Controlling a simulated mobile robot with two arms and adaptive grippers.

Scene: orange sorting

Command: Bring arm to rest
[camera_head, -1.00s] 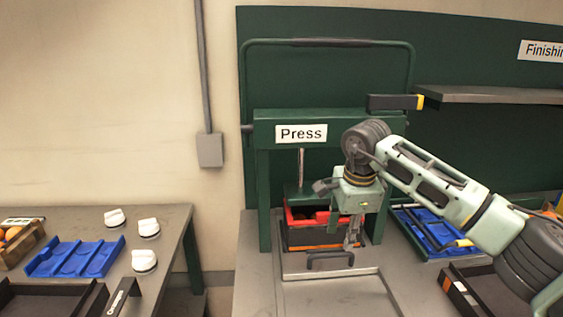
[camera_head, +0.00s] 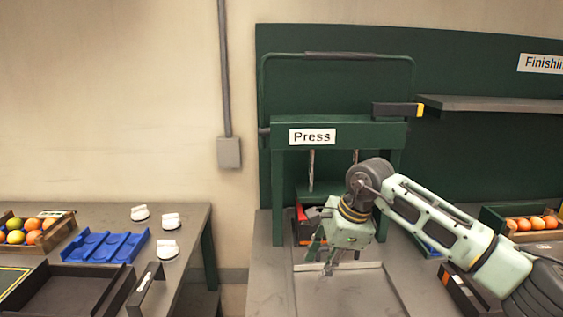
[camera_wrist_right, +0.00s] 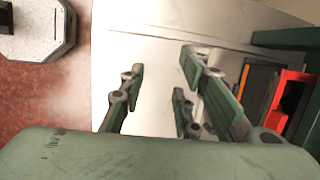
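My right arm comes in from the right in the head view. Its gripper (camera_head: 329,264) points down in front of the green press (camera_head: 365,134), above the metal plate on the bench. In the right wrist view the gripper's fingers (camera_wrist_right: 160,85) stand apart with nothing between them. A red and black box (camera_head: 303,222) sits under the press, partly hidden behind my gripper; it also shows at the right of the wrist view (camera_wrist_right: 290,100). My left gripper is not in view.
On the left table are a crate of oranges (camera_head: 62,230), a blue tray (camera_head: 105,247), several white knobs and a dark tray (camera_head: 60,284). A crate of oranges (camera_head: 490,216) stands at the right beyond my arm. A shelf (camera_head: 490,104) hangs above.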

